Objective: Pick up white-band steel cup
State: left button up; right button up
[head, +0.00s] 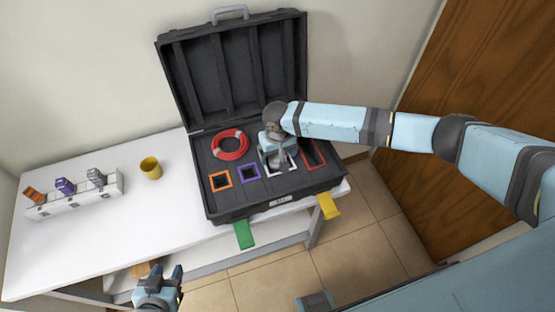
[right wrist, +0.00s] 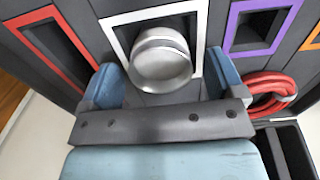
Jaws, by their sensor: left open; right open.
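The steel cup (right wrist: 160,60) sits at the white square frame (right wrist: 118,38) in the case, seen from above in the right wrist view. My right gripper (right wrist: 166,82) is open, with one blue finger on each side of the cup and gaps between. In the head view my right gripper (head: 279,150) is low over the white frame (head: 294,166) and mostly hides the cup. My left gripper (head: 166,273) is open and empty at the bottom, in front of the table.
The open black case (head: 230,75) also has orange (head: 220,181), purple (head: 249,173) and red (head: 315,154) frames and a red coil (head: 230,145). A yellow cup (head: 151,168) and a white rack (head: 75,195) with several coloured items stand left on the white table (head: 110,255).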

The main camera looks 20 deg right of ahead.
jog(key=shift+f, duration=0.75)
jog(key=c, duration=1)
jog(key=shift+r, duration=0.1)
jog(key=shift+c, duration=0.2)
